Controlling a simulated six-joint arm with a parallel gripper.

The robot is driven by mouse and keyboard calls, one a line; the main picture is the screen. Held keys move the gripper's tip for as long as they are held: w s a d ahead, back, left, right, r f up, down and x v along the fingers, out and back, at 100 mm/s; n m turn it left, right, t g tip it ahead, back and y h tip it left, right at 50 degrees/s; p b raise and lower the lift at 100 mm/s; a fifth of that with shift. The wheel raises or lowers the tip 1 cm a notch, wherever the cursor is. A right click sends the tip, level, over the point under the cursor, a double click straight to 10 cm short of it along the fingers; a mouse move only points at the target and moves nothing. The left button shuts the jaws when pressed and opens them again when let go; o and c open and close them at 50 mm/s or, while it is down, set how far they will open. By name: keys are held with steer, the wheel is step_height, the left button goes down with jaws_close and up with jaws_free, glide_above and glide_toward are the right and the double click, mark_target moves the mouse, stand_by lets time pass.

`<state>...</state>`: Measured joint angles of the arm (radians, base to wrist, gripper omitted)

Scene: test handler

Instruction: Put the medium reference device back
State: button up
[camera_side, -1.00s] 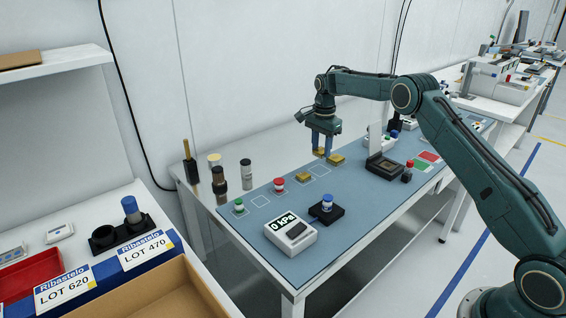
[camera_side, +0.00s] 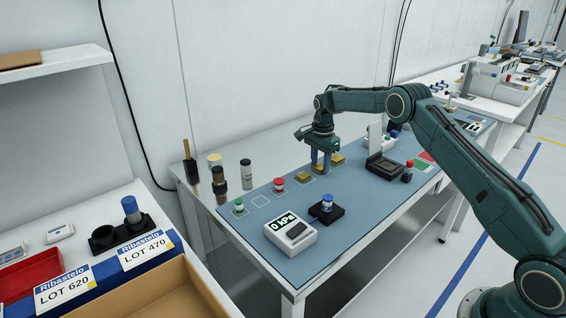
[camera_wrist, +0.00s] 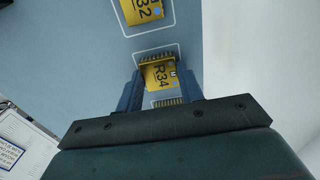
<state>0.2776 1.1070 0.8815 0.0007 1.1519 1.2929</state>
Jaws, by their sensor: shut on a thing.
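My gripper (camera_side: 320,163) points down over the blue mat (camera_side: 240,226). It is shut on a yellow device with gold pins, marked R34 (camera_wrist: 158,73), which shows between the fingers in the wrist view. In the side view the fingers largely hide this device. It is at or just above a white outlined spot (camera_wrist: 154,49) on the mat; I cannot tell whether it touches. A second yellow device, R32 (camera_wrist: 141,11), lies in its own outline ahead of the gripper in the wrist view. In the side view, yellow devices lie left (camera_side: 303,177) and right (camera_side: 338,159) of my gripper.
A red-topped part (camera_side: 279,185) and a green-topped part (camera_side: 239,207) stand on the mat to the left, with an empty outline (camera_side: 261,202) between them. A kPa meter (camera_side: 290,231) and a blue-topped part (camera_side: 327,203) are nearer the front. A dark socket (camera_side: 383,166) stands right.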

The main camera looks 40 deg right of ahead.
mark_target(320, 166)
steer(key=o, duration=1.1)
steer(key=shift+c, duration=0.2)
step_height(320, 166, up, 12)
steer(key=shift+r, duration=0.15)
steer(key=shift+r, duration=0.1)
